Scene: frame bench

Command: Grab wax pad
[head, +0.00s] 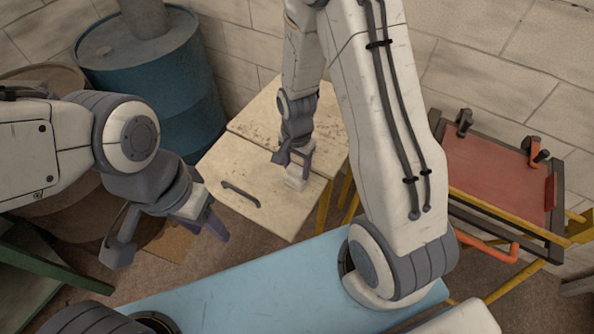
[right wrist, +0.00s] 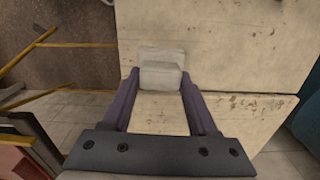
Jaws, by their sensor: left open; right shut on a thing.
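The wax pad (head: 295,184) is a small pale block at the pale wooden bench (head: 225,170) in the middle of the head view. My right gripper (head: 297,167) points down over the bench and is shut on the pad. In the right wrist view the pad (right wrist: 160,77) sits between the two purple fingers of that gripper (right wrist: 160,84), near their tips. I cannot tell whether the pad touches the bench top. My left gripper (head: 168,240) is open and empty at the left, apart from the bench, with its fingers wide.
A dark handle (head: 240,194) lies on the bench top left of the pad. A blue drum (head: 150,75) stands behind left. A reddish panel (head: 495,178) in a dark clamped frame stands at the right on yellow legs. A green edge (head: 40,265) shows at lower left.

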